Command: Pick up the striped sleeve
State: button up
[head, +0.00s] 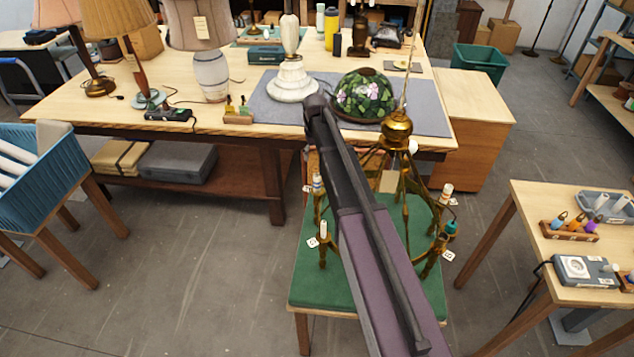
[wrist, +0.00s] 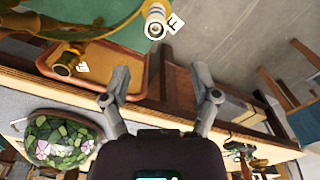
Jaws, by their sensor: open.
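The striped sleeve (head: 317,183), pale with a blue band, stands on the left arm of the brass chandelier (head: 397,130), beside a small white tag. In the wrist view, a pale sleeve with dark bands (wrist: 155,22) shows nearly end-on at the top edge, next to a tag marked F; it appears to be the same one. My gripper (wrist: 160,82) is open and empty, its fingers apart from that sleeve. In the head view my arm crosses the chandelier, and my fingers cannot be made out.
The chandelier stands on a green-topped stool (head: 318,287). Other sleeves include a white one (head: 323,229) and a teal one (head: 450,228). Behind is the workbench (head: 75,105) with a stained-glass shade (head: 362,95) and a pale lamp base (head: 292,80). Open floor lies left of the stool.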

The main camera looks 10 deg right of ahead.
aim_at(317, 183)
jog(key=shift+f, duration=0.2)
notch_tip(317, 183, down, 8)
jog(key=b, duration=0.8)
jog(key=shift+f+b, duration=0.15)
jog(key=shift+b, duration=0.2)
jog(key=f+b, duration=0.3)
jog(key=shift+d+f, duration=0.1)
jog(key=shift+d, duration=0.15)
jog(key=shift+f+b, duration=1)
jog(key=shift+b, duration=0.1)
jog(key=c, duration=0.9)
